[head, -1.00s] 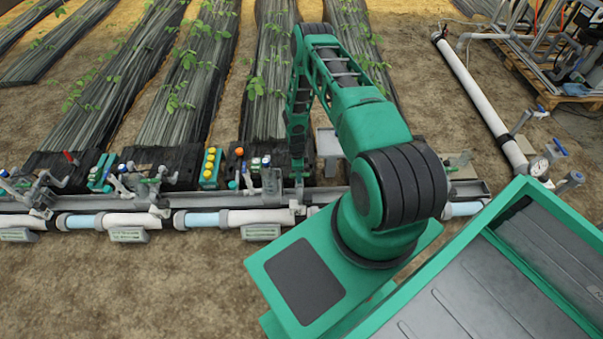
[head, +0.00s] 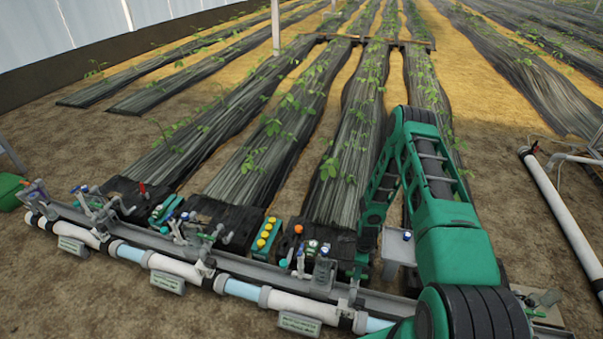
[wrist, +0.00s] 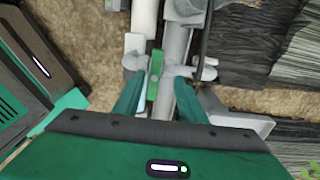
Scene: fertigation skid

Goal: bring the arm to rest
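My arm reaches up and then down to the pipe skid at the lower right of the head view. My gripper is low at the skid's edge, and its fingers are hard to make out there. In the wrist view the two teal fingers of my gripper (wrist: 160,82) stand apart, with a clear gap on both sides of a green valve lever (wrist: 154,76). The lever lies in the view between the fingertips, and I see no finger touching it. How far below the tips it lies, I cannot tell.
The grey rail (head: 230,273) with white and blue pipes runs across the front. A green box with yellow buttons (head: 266,237) and several valves stand along it. Plant rows (head: 345,185) lie behind. A white pipe (head: 565,215) lies at the right.

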